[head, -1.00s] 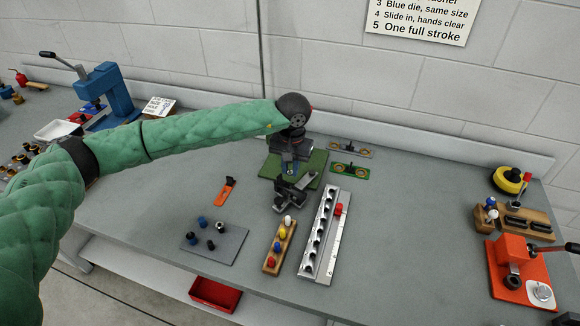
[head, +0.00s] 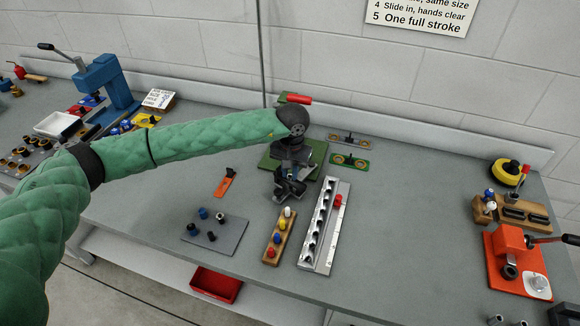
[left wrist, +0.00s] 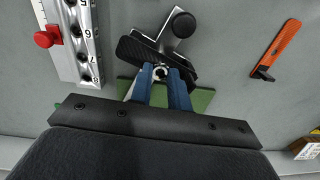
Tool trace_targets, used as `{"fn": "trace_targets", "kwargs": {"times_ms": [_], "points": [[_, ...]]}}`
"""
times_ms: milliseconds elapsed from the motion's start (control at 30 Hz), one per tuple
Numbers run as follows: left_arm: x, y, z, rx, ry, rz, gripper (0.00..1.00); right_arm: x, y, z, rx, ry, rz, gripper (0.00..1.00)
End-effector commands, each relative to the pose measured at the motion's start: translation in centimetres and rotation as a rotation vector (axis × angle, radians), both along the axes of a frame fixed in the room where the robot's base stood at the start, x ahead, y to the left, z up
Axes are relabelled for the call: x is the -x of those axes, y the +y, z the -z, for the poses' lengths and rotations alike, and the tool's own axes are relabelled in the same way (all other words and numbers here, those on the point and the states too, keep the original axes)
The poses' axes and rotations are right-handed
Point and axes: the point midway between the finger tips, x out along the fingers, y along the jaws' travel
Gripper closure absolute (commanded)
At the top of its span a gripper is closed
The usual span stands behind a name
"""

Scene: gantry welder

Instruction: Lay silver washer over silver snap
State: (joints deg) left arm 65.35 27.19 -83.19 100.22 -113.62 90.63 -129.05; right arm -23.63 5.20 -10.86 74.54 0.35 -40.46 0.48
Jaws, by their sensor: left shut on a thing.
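My left gripper (left wrist: 161,80) shows in the left wrist view with its blue fingers closed on a small bright silver piece. It looks ring-like, like the silver washer (left wrist: 160,72), but is largely hidden between the fingertips. The fingertips are at the near edge of a black and silver tool with a round knob (left wrist: 181,23), over a green mat (left wrist: 203,99). In the head view the left gripper (head: 288,176) points down at this tool (head: 291,190), mostly hiding it. I cannot make out the silver snap. My right gripper is not in view.
A numbered silver rail (head: 324,225) with a red slider and a wooden peg block (head: 279,237) stand in front. A grey peg plate (head: 214,232) and an orange tool (head: 225,183) lie to the left.

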Motion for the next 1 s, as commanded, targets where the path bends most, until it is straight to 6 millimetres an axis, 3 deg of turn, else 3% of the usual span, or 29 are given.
{"fn": "trace_targets", "kwargs": {"times_ms": [1000], "points": [[0.0,-0.01,0.64,0.0,0.0,0.0,1.0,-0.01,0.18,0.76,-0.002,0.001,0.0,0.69]]}}
